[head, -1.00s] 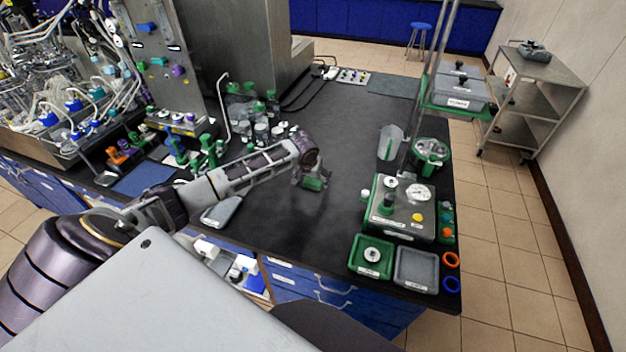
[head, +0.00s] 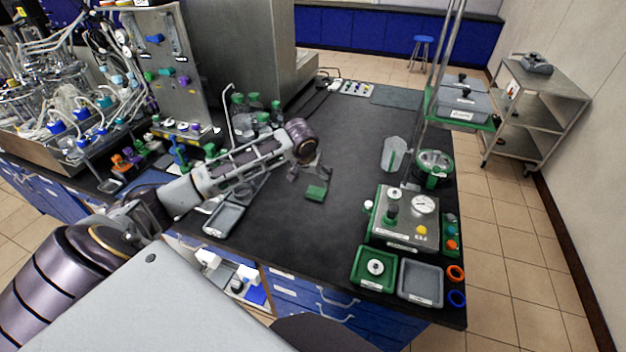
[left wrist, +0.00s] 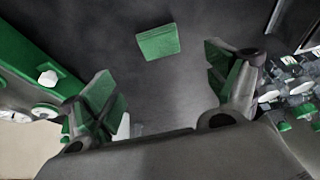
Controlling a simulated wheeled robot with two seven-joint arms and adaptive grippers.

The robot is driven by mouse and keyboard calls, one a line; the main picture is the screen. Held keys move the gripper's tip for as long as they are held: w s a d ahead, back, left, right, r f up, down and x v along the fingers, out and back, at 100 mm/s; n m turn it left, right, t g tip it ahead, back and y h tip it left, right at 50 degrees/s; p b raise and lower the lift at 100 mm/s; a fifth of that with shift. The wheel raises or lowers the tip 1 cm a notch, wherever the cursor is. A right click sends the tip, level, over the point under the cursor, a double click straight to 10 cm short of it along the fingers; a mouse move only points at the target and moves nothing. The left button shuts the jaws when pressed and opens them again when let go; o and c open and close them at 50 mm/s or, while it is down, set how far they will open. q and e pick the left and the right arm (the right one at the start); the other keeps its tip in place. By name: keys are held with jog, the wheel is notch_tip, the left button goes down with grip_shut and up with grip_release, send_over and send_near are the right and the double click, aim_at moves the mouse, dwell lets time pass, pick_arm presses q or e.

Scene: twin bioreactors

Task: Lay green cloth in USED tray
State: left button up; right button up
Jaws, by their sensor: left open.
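The green cloth (head: 315,193) is a small folded-looking rectangle on the black bench top. It also shows in the left wrist view (left wrist: 158,41), beyond the fingertips. My left gripper (head: 309,172) is open and empty, just behind the cloth in the head view and apart from it. Both its spread fingers show in the left wrist view (left wrist: 165,80). A grey tray (head: 210,228) lies at the bench's front left, partly beside my arm. A second grey tray (head: 403,294) sits at the front right. Their labels are too small to read, so I cannot tell which is USED. My right gripper is out of view.
A green tray (head: 360,279) with a round knob-like piece stands left of the right grey tray. A control box (head: 400,232) and a clear jug (head: 393,154) stand behind. Green-capped bottles (head: 256,112) crowd the left. The bench middle is clear.

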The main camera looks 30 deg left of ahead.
pick_arm(q)
jog(key=shift+r, duration=0.15)
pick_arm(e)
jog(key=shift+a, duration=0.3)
pick_arm(q)
jog(key=shift+o, duration=0.4)
